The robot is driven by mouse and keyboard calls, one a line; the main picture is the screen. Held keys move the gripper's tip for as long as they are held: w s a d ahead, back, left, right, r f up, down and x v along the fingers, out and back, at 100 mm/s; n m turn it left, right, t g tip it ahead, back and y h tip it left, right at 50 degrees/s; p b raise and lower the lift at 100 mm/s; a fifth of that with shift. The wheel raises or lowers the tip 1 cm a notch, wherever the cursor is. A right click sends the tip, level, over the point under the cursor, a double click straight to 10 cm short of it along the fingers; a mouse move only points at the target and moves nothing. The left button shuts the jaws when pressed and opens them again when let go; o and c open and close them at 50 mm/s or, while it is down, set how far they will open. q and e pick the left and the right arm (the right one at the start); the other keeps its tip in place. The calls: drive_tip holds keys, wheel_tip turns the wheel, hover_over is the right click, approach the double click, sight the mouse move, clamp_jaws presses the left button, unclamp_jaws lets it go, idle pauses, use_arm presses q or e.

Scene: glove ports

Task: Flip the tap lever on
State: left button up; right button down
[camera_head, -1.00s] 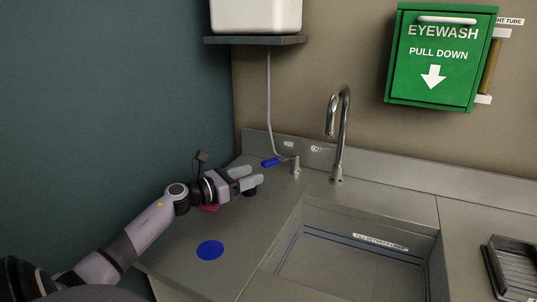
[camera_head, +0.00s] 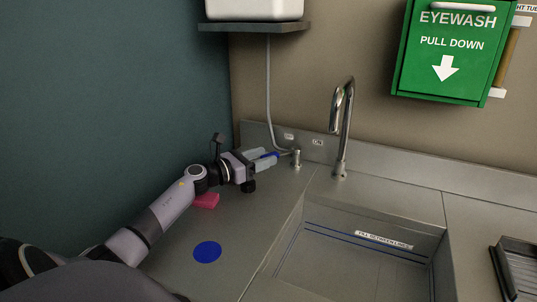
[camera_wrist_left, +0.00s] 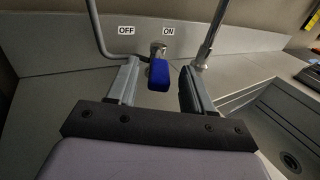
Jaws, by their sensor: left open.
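The tap lever with its blue grip (camera_wrist_left: 159,76) points toward my wrist from a small metal post, between the OFF label (camera_wrist_left: 126,30) and the ON label (camera_wrist_left: 168,31) on the backsplash. In the left wrist view my left gripper (camera_wrist_left: 158,88) is open, with one finger on each side of the blue grip and visible gaps to both. The curved metal tap (camera_head: 344,125) stands right of the lever. My right gripper is not in view.
A sink basin (camera_head: 350,265) lies at the front right. A thin pipe (camera_head: 268,95) drops from the shelf behind the lever. A green eyewash box (camera_head: 450,50) hangs right.

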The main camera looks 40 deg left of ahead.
sight(282, 154)
use_arm(q)
drive_tip(key=shift+x, duration=1.25)
clamp_jaws()
